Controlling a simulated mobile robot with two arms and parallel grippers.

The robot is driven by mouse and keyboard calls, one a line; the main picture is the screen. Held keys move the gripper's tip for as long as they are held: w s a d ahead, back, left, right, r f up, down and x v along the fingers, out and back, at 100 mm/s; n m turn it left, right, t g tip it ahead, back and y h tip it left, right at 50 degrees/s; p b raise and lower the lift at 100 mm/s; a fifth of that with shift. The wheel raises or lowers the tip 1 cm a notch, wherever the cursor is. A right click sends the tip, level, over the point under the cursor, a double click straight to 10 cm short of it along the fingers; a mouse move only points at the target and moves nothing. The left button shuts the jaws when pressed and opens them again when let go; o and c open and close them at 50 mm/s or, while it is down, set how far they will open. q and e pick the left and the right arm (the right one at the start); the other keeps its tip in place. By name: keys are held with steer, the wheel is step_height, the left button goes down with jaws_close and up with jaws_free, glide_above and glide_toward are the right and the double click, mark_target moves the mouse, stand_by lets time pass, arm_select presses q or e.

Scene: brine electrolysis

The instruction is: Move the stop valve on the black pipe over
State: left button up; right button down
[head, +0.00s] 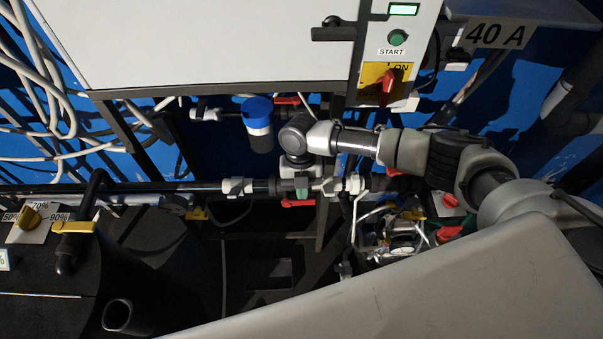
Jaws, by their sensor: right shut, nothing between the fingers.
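The black pipe (140,188) runs level across the left half of the head view to pale fittings (238,186) near the middle. A stop valve with a red handle (298,202) sits just below the pipe line there. My right arm comes in from the right, and its wrist bends down over the valve. My right gripper (301,186) is shut and empty, close above the red handle. Whether it touches the handle cannot be told, as the wrist hides part of the valve. My left gripper is not in view.
A white cabinet (220,45) with a green start button (398,38) and a red switch (388,85) hangs above. A blue-capped cylinder (258,125) stands close left of my wrist.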

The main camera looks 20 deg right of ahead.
steer(key=shift+s+f, duration=0.1)
steer(key=shift+f, duration=0.3)
